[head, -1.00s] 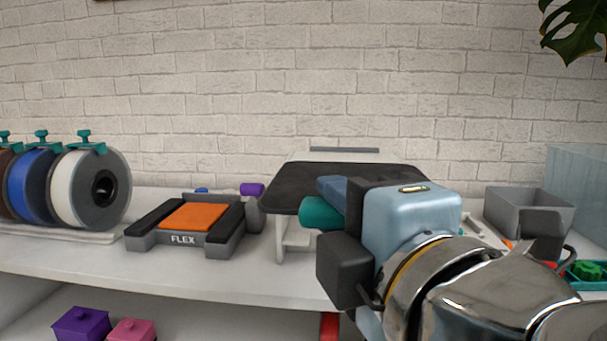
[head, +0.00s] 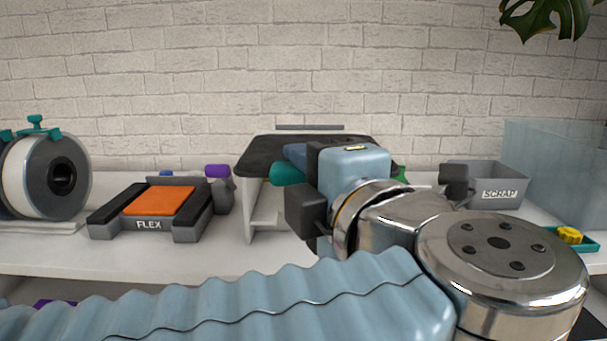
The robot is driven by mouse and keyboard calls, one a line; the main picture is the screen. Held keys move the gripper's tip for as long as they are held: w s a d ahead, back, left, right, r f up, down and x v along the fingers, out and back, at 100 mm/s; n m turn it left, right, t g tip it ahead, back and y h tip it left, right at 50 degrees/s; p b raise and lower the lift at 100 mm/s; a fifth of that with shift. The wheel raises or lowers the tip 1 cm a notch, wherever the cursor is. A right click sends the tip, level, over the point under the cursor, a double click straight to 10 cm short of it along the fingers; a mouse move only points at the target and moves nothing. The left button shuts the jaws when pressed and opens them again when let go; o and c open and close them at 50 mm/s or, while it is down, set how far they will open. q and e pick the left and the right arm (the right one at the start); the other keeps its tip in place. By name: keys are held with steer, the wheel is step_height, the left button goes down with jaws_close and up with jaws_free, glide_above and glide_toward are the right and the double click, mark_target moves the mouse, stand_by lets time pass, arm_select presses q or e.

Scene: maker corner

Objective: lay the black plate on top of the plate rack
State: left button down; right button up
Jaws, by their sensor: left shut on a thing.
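The black plate (head: 262,157) is a dark, flat sheet in the middle of the head view. It lies about level over the white plate rack (head: 263,217), whose side and front opening show below it. The plate covers the rack's top; I cannot tell whether it rests on it or hangs just above. My left gripper (head: 293,164) is shut on the plate's near right part, with blue and teal pieces at the grip. The gripper body and arm hide the plate's right part and much of the rack. My right gripper is not in view.
A FLEX stand (head: 148,207) with an orange plate is left of the rack, beside a grey item with a purple top (head: 218,172). Spools (head: 45,177) stand far left. A grey SCRAP bin (head: 487,182) and a clear box (head: 560,175) are right. Brick wall behind.

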arm_select(q)
steer(key=p, duration=0.3)
glide_toward(304, 135)
steer(key=shift+w+a+r, duration=0.1)
steer(key=shift+a+r, duration=0.05)
steer(key=shift+a, duration=0.95)
steer(key=shift+w+a+r, duration=0.15)
steer(key=shift+a+r, duration=0.05)
steer(key=shift+a, duration=0.85)
steer(key=shift+w+p, duration=0.3)
steer(key=shift+w, duration=1.2)
steer(key=shift+w+p, duration=0.85)
steer(key=shift+w, duration=1.45)
steer(key=shift+w+f+b, duration=0.4)
steer(key=shift+f+b, duration=0.05)
steer(key=shift+f, duration=0.15)
steer(key=shift+f+b, duration=0.55)
steer(key=shift+f, duration=0.2)
jaws_free()
steer(key=shift+f, duration=0.15)
